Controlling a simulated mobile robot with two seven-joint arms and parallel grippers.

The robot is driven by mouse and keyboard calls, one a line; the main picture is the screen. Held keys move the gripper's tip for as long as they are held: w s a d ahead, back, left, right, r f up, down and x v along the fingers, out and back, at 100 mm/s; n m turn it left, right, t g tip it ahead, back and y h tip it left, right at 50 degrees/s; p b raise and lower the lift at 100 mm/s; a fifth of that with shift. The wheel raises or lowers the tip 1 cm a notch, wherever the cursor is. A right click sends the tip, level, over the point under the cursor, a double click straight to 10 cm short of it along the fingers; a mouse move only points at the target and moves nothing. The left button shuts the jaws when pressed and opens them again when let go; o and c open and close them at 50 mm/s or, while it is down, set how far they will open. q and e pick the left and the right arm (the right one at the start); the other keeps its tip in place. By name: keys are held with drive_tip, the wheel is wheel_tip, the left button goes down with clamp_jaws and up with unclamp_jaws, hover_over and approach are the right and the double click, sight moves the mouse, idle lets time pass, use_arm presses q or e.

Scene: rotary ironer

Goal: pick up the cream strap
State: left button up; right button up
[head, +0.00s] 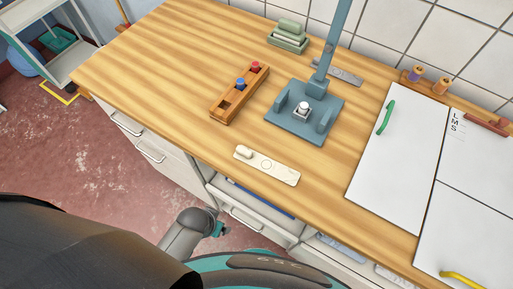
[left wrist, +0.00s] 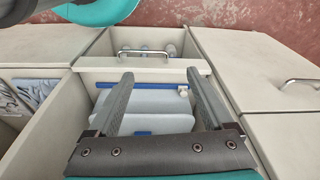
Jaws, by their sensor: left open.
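A cream strip-like piece (head: 268,166) lies flat near the front edge of the wooden worktop in the head view. The cream piece is not in that view. My right gripper is not in view.
The open compartment holds white folded pieces (left wrist: 150,105) and a blue bar (left wrist: 155,87). On the worktop (head: 170,60) stand a wooden block with red and blue knobs (head: 239,92), a blue-grey press (head: 305,120) and white boards (head: 395,170). Worktop left of the block is clear.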

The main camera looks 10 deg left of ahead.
use_arm(q)
drive_tip(key=w+d+r+p, duration=0.1)
drive_tip(key=w+r+p, duration=0.1)
drive_tip(key=r, duration=0.6)
drive_tip(key=w+d+r+m+h+p, duration=0.1)
drive_tip(key=w+d+r, duration=0.1)
drive_tip(key=r, duration=0.5)
drive_tip(key=w+d+r+m+t+p, duration=0.1)
drive_tip(key=w+r+p, duration=0.1)
drive_tip(key=r, duration=0.6)
drive_tip(key=shift+w+d+r+p, duration=0.15)
drive_tip(key=shift+w+p, duration=0.05)
drive_tip(key=shift+w, duration=0.2)
drive_tip(key=shift+w+d+r+p, duration=0.1)
drive_tip(key=shift+w+r+p, duration=0.05)
drive_tip(key=shift+w, duration=0.25)
drive_tip(key=m+g+y+p, duration=0.1)
drive_tip(key=m+g+p, duration=0.15)
drive_tip(key=m, duration=1.45)
approach(247, 151)
wheel_tip(247, 151, down, 4)
drive_tip(key=shift+s+d+g+b, duration=0.15)
drive_tip(key=shift+g+b, duration=0.2)
drive_tip(key=shift+b, duration=0.25)
drive_tip(key=shift+w+f+b, duration=0.15)
drive_tip(key=shift+w+f, duration=0.05)
drive_tip(key=shift+f, duration=1.15)
drive_tip(key=shift+w+f+b, duration=0.15)
drive_tip(key=shift+w+f, duration=0.05)
drive_tip(key=shift+f, duration=1.15)
